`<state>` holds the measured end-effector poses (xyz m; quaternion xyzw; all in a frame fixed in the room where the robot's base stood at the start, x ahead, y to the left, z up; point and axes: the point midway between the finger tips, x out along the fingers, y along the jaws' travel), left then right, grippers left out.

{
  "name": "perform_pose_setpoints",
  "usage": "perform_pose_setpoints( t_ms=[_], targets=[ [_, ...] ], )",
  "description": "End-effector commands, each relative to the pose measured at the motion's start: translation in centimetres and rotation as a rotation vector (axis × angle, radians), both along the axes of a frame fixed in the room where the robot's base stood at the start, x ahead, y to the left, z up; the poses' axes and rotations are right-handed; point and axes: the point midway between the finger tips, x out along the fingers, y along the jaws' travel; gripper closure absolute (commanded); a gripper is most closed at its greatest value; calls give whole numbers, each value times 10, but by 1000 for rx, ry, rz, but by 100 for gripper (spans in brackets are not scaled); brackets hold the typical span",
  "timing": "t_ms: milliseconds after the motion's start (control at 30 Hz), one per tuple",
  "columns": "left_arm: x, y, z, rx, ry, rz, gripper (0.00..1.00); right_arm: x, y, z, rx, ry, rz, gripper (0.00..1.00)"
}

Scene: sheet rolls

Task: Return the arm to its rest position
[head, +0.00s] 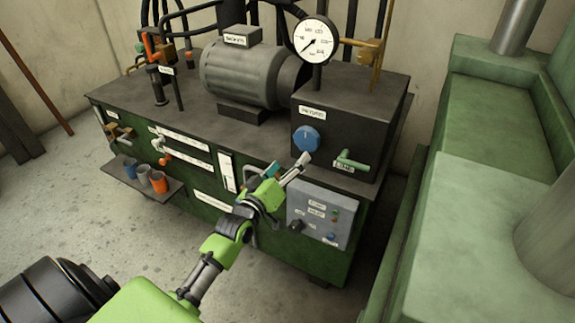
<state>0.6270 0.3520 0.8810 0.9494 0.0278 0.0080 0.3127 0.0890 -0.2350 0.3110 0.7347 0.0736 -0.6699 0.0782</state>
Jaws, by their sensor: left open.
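My left arm comes in from the lower left of the head view, with green and grey links. Its left gripper (285,172) is open, in front of the machine's front edge, below the blue knob (307,139) and left of the green lever handle (352,161). It holds nothing that I can see. Whether the fingers touch the machine cannot be told. My right gripper is not in view.
The hydraulic unit (130,103) carries a grey motor (240,72), a pressure gauge (315,40) and a control box (318,215). A small shelf (118,168) holds several cups. Large green machinery (490,200) stands at the right. Concrete floor (60,190) is open at the left.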

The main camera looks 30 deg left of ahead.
Motion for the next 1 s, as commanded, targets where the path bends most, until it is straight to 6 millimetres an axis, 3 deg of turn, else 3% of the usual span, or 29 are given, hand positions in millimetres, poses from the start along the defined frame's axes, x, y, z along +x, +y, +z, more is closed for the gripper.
perform_pose_setpoints(
  t_ms=[667,767,833,1000],
  targets=[
    [-5,-1,-5,2,9,0,26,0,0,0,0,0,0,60],
    [-8,-3,-31,18,58,-1,26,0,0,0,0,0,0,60],
    [-13,-6,-66,39,122,-3,26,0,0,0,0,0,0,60],
    [-44,-20,-180,126,338,-29,26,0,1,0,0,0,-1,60]
  ],
)
